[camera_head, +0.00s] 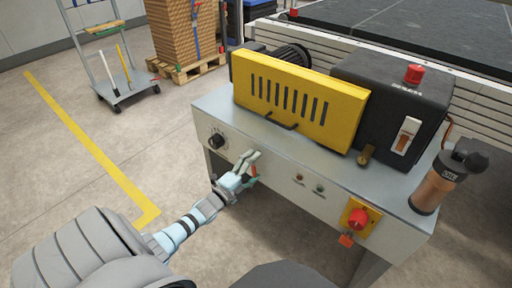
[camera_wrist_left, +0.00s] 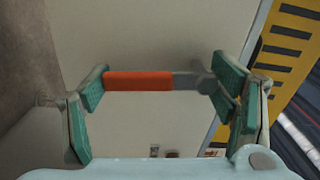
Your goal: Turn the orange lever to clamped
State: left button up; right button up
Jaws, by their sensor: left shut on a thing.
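The orange lever (camera_head: 253,172) is on the front face of the grey machine, left of its small indicator lights. In the left wrist view the orange lever grip (camera_wrist_left: 138,81) and its grey metal end lie lengthwise between the green finger pads. My left gripper (camera_head: 246,170) is at the machine's front face and shut on the lever, with one finger at each end of it. The fingers hide part of the lever in the head view. Any clamped marking is too small to read. My right gripper is not in view.
A black knob (camera_head: 216,141) is to the left on the machine front, and a red switch on a yellow plate (camera_head: 357,218) to the right.

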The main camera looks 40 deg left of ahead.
pick_arm(q)
jog(key=shift+a+f+m, duration=0.1)
jog(key=shift+a+m, duration=0.15)
jog(key=shift+m, duration=0.35)
jog(key=o, duration=1.7)
jog(key=s, duration=1.2)
jog(key=shift+d, duration=0.1)
